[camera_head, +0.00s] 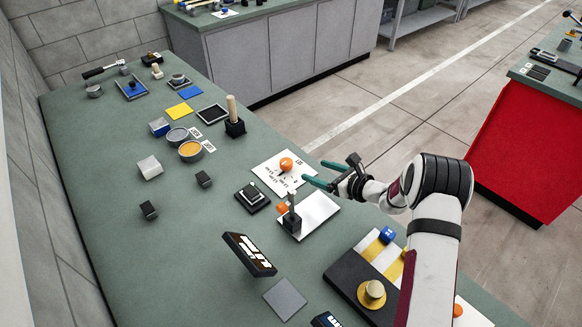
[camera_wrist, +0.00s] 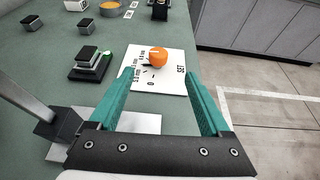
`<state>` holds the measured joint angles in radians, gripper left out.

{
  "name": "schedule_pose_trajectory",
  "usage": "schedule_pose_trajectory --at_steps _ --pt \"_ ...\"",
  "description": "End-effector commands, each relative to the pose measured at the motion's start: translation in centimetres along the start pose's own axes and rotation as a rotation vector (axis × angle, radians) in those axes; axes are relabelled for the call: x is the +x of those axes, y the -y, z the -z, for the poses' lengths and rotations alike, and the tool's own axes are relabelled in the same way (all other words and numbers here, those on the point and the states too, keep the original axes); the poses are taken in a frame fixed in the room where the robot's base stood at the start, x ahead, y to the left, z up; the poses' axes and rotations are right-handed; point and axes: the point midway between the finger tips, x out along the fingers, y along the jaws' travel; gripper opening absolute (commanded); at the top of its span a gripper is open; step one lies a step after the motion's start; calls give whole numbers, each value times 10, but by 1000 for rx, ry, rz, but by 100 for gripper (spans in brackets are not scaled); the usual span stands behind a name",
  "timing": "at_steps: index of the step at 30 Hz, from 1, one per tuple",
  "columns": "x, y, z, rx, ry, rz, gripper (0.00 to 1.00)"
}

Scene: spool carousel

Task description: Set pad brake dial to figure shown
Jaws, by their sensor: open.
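The dial is an orange knob (camera_head: 287,164) on a white card (camera_head: 269,178) printed with a scale. In the wrist view the knob (camera_wrist: 158,57) stands on the card (camera_wrist: 172,82), with tick marks, numbers and the word SET beside it. My gripper (camera_head: 313,172) is open and empty, to the right of the knob and apart from it. In the wrist view its two teal fingers (camera_wrist: 158,76) frame the card, with the knob beyond their tips. A tilted black panel with white marks (camera_head: 249,254) stands nearer; I cannot read a figure on it.
A white plate (camera_head: 318,213) with a black block and upright lever (camera_head: 291,219) lies close in front of the card. A black stepped block (camera_head: 252,196) sits left of it. A black holder with a wooden handle (camera_head: 234,126) stands behind.

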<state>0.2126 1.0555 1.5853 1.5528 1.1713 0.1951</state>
Motion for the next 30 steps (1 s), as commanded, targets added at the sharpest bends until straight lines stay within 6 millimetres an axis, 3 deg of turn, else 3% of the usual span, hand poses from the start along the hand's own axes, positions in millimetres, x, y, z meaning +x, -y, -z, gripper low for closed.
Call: schedule_pose_trajectory --at_steps 2,5,15,19,24,30 --pt "-7 6 7 -17 -20 -36 82" --pt "1 6 9 -24 -30 -55 82" --pt "98 -2 13 -26 -30 -55 82" --pt "126 -3 14 -24 -30 -54 82" --pt "143 -3 14 -24 -31 -54 82" --pt "148 -3 14 -24 -31 -52 82"
